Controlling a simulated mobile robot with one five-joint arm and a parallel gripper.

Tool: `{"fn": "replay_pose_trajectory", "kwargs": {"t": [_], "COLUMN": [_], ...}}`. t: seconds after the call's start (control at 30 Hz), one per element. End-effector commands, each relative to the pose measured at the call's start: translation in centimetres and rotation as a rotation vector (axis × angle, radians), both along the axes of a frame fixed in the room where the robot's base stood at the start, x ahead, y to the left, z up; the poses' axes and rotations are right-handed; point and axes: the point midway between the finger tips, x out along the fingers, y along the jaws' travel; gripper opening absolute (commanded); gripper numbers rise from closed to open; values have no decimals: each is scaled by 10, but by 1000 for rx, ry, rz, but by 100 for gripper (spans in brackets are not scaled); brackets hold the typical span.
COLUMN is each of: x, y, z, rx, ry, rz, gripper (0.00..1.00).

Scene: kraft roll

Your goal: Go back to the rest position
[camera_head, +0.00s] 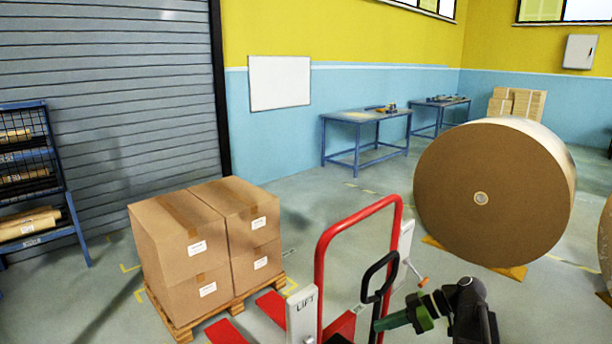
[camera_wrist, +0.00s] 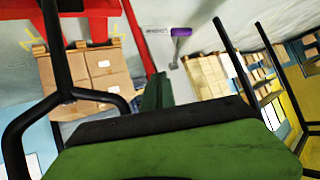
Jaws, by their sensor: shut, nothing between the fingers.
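My gripper (camera_head: 392,319) shows in the head view at the bottom, right of centre, as a green part on my dark arm. It is shut and holds nothing. It is close to the black handle (camera_head: 376,280) of the red lift truck (camera_head: 320,262); I cannot tell whether they touch. In the wrist view, my green gripper (camera_wrist: 155,95) fills the lower middle. The black handle (camera_wrist: 62,85) curves along the left there, and the red truck frame (camera_wrist: 90,18) is at the upper left. An orange-tipped lever (camera_head: 422,282) is just above my gripper in the head view.
Cardboard boxes (camera_head: 205,238) stand on a wooden pallet (camera_head: 182,329) at left. A large kraft roll (camera_head: 490,190) stands at right. Blue workbenches (camera_head: 362,118) line the back wall, and a rack (camera_head: 40,175) is at far left. The middle floor is open.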

Motion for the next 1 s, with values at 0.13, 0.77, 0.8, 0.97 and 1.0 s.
{"fn": "replay_pose_trajectory", "kwargs": {"t": [0.13, 0.77, 0.8, 0.97, 1.0], "x": [-24, -60, -59, -59, -59], "y": [88, 52, 53, 54, 54], "z": [33, 10, 10, 10, 10], "rx": [-199, -777, -763, -749, -749], "ry": [211, 700, 715, 735, 735], "rz": [29, -1042, -1076, -1113, -1112], "gripper": [0, 0, 0, 0, 0]}}
